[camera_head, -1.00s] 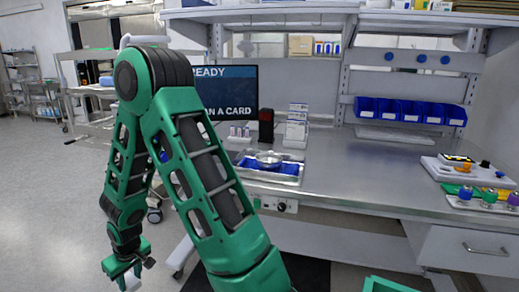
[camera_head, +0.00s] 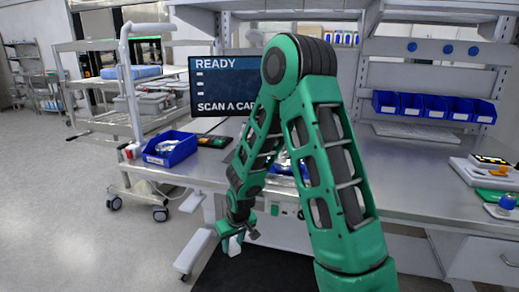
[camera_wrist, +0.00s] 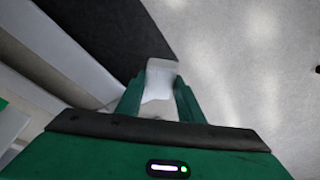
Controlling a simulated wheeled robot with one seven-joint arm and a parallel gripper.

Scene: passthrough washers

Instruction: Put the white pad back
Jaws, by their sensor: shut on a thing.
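The white pad (camera_wrist: 160,78) is between the two green fingers of my gripper (camera_wrist: 157,98) in the wrist view, and its far end sticks out beyond the fingertips. In the head view my gripper (camera_head: 238,234) hangs low in front of the bench, below the worktop's level, with the white pad (camera_head: 235,245) showing small at its tip. The gripper is shut on the pad. My arm hides part of the worktop and the tray behind it.
A steel bench (camera_head: 420,180) runs across the right. A blue bin (camera_head: 170,149) stands at its left end, near a screen (camera_head: 222,85) reading "READY". A wheeled rack (camera_head: 95,110) stands at the left. Several small blue bins (camera_head: 434,106) hang at the back. Floor is open at lower left.

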